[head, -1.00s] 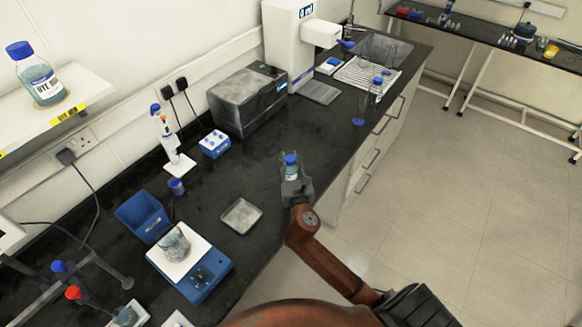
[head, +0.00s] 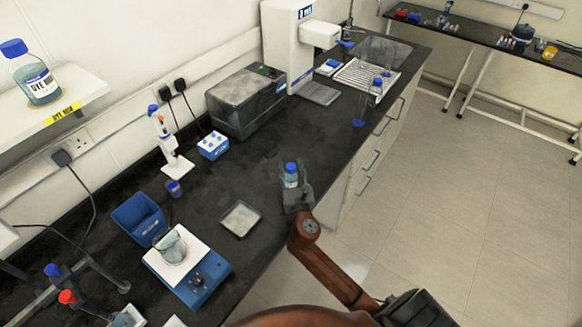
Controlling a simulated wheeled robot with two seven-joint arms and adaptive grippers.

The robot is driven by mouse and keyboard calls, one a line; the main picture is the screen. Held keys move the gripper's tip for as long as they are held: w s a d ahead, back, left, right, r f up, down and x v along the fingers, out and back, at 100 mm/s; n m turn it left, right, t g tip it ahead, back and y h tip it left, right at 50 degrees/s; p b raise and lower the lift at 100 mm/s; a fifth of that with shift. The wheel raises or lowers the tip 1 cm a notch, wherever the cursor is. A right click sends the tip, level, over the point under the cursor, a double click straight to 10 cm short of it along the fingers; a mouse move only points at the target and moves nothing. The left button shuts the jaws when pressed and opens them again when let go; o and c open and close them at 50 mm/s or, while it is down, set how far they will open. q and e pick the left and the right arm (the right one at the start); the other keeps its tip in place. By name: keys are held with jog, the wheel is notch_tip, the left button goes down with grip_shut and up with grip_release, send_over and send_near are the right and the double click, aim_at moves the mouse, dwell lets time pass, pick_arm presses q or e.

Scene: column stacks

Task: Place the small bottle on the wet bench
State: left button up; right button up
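A small bottle (head: 291,178) with a blue cap and bluish contents is upright between the fingers of my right gripper (head: 292,187). The gripper looks shut on it, with the fingers partly hiding its sides. The bottle is over the black bench top (head: 295,140), near its front edge. I cannot tell whether its base touches the surface. This bench has a sink (head: 385,48) at its far end. My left gripper is not in view.
A grey box-shaped instrument (head: 246,100), a blue stirrer or balance (head: 205,282) with a beaker, and a shallow dish (head: 240,218) stand on the bench. The dark surface between dish and instrument is clear. A second bench (head: 480,38) is at back right.

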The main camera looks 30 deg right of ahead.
jog(key=shift+o, duration=0.3)
jog(key=shift+r, duration=0.1)
jog(key=v, duration=1.2)
jog(key=shift+d, duration=0.15)
